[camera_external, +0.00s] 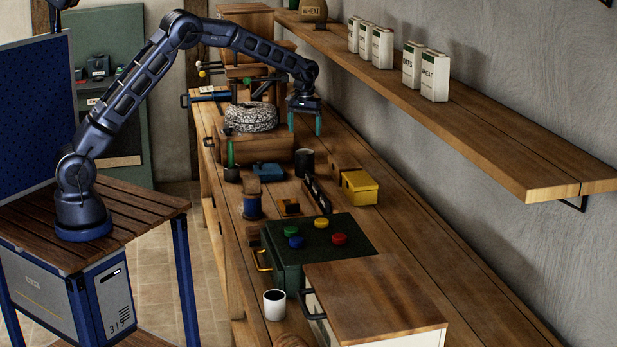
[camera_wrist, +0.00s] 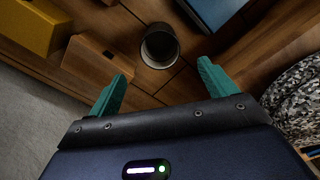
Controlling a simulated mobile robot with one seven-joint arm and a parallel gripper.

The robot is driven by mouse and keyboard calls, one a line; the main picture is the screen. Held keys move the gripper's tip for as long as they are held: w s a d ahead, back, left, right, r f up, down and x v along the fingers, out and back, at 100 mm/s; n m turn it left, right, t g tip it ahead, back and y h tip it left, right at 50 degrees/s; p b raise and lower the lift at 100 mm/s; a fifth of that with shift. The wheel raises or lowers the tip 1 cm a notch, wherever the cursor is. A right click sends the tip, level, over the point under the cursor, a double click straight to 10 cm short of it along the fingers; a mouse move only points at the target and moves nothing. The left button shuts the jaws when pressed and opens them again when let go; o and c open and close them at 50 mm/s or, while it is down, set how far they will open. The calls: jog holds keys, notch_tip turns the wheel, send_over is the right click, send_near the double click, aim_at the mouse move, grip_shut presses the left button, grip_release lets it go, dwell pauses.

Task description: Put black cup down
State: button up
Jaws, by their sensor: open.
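The black cup (camera_external: 304,164) stands upright on the wooden counter, right of the blue box. In the wrist view the black cup (camera_wrist: 159,48) shows its open rim and looks empty, just ahead of the fingertips. My gripper (camera_external: 305,131) points down above the counter, higher than the cup and a little behind it. In the wrist view its two green fingers are spread wide (camera_wrist: 163,70) with nothing between them. The cup is apart from both fingers.
A coil of rope (camera_external: 251,116) lies on a wooden block left of my gripper. A blue box (camera_external: 268,171) and a yellow box (camera_external: 360,189) are near the cup. A shelf (camera_external: 470,121) with cartons overhangs at right. A white mug (camera_external: 274,306) stands in front.

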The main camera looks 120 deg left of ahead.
jog(key=shift+r, duration=0.25)
